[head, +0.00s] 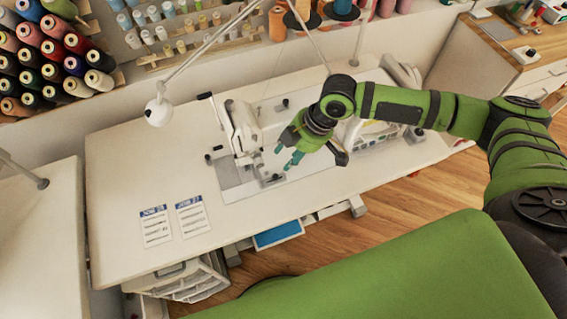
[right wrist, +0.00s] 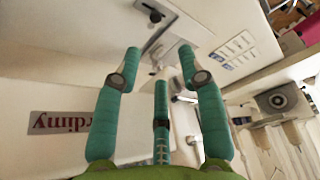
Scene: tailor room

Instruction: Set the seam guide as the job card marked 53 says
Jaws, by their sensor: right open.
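Two job cards with blue headers lie on the white sewing table, a left card (head: 155,226) and a right card (head: 193,216). Their numbers are too small to read surely. They also show in the right wrist view (right wrist: 236,48). The white sewing machine (head: 242,128) stands behind them, partly hidden by my right arm. A small dark-knobbed fitting (head: 271,179) sits on its metal bed; I cannot tell whether it is the seam guide. My right gripper (head: 284,158), with teal fingers, is open and empty above the bed. My left gripper is out of view.
A white lamp (head: 158,112) reaches over the table's left part. Thread racks (head: 50,55) line the back wall. A drawer unit (head: 190,279) stands under the table's front edge. The tabletop left of the machine (head: 125,165) is clear.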

